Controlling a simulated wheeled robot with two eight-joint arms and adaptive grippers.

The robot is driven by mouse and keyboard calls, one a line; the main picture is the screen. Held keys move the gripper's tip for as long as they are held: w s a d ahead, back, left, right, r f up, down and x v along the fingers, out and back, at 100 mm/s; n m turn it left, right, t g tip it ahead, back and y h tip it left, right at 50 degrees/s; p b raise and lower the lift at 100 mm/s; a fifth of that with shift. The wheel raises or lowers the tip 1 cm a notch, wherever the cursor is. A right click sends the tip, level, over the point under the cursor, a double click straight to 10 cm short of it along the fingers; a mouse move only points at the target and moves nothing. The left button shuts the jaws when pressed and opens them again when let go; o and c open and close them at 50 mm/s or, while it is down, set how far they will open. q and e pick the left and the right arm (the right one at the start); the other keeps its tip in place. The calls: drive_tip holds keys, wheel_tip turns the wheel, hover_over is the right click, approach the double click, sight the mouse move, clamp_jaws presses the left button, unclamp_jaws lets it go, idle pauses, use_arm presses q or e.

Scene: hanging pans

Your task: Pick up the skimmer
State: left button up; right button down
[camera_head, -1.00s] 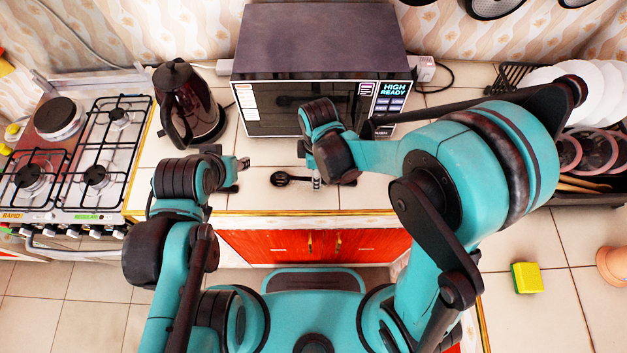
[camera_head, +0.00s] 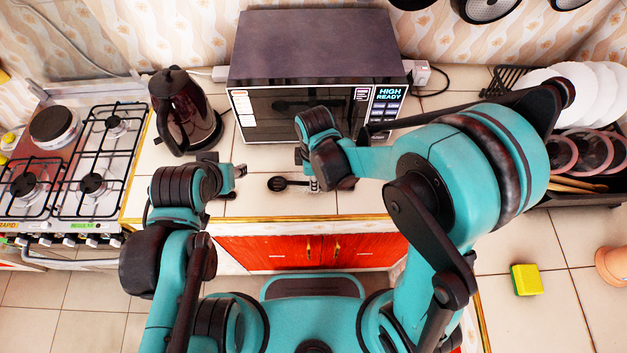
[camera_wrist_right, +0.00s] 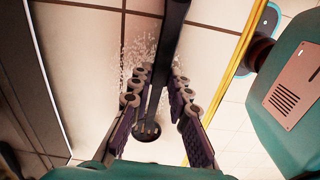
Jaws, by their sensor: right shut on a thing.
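The black skimmer (camera_head: 279,183) lies on the tiled counter in front of the microwave, its slotted head to the left in the head view. My right gripper (camera_head: 313,184) is at its handle, just right of the head. In the right wrist view, the dark handle (camera_wrist_right: 170,50) runs between the two fingers of my right gripper (camera_wrist_right: 156,95), which is shut on it. The fingers and arm hide part of the handle in the head view. My left gripper (camera_head: 237,178) is empty above the counter, left of the skimmer, its fingers apart.
The microwave (camera_head: 315,50) stands close behind the skimmer. A dark kettle (camera_head: 182,112) and the gas stove (camera_head: 75,165) are at the left. A rack of plates (camera_head: 585,100) and a yellow-green sponge (camera_head: 526,280) are at the right.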

wheel_tip(320, 180, up, 4)
drive_tip(key=shift+s+d+r+p, duration=0.1)
drive_tip(key=shift+r+p, duration=0.05)
drive_tip(key=shift+p, duration=0.7)
drive_tip(key=s+d+r+p, duration=0.3)
drive_tip(key=s+d+r, duration=0.3)
drive_tip(key=s+d, duration=0.2)
drive_tip(key=shift+s, duration=0.2)
drive_tip(key=shift+a+r, duration=0.1)
